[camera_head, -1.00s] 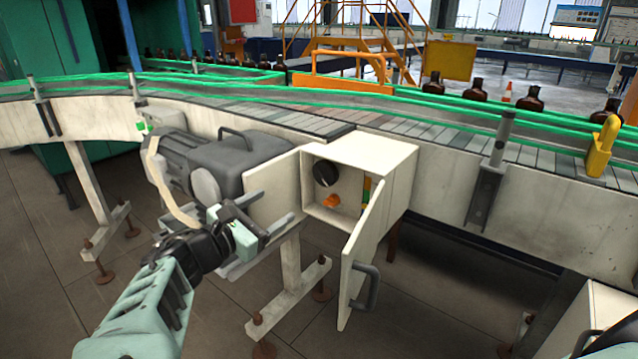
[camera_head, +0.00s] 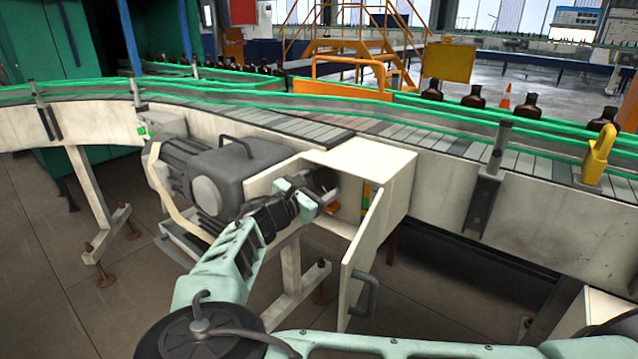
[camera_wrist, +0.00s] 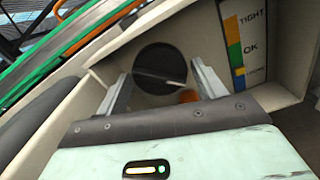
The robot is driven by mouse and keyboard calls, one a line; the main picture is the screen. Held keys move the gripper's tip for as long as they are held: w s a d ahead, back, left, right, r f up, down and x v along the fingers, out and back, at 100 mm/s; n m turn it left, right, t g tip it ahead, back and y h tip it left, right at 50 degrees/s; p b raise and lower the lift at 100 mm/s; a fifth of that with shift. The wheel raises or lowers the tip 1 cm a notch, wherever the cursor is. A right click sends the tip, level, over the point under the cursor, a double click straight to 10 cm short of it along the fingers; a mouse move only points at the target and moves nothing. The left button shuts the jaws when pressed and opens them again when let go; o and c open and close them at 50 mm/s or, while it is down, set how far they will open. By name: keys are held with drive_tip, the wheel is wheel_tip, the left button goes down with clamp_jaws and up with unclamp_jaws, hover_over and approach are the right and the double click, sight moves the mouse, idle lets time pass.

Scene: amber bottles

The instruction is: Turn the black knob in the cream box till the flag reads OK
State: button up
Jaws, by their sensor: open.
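The cream box (camera_head: 385,170) stands open under the conveyor. Its black knob (camera_wrist: 160,68) is round with a light line across it, on the back wall in the wrist view. My gripper (camera_wrist: 161,76) reaches inside the box, open, one finger on each side of the knob; I cannot tell if they touch it. In the head view my gripper (camera_head: 325,192) hides most of the knob. A coloured scale (camera_wrist: 240,45) on the side wall reads TIGHT at the top and OK below, with a blurred lower word.
The box's door (camera_head: 362,250) hangs open towards me, just right of my gripper. An orange part (camera_wrist: 188,96) sits beneath the knob. A grey motor (camera_head: 225,175) is to the left. The conveyor (camera_head: 440,140) runs behind.

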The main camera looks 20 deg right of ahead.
drive_tip(key=shift+w+d, duration=0.1)
drive_tip(key=shift+d, duration=0.05)
drive_tip(key=shift+c, duration=0.3)
drive_tip(key=c, duration=0.6)
drive_tip(key=shift+c, duration=0.2)
drive_tip(key=shift+m, duration=0.3)
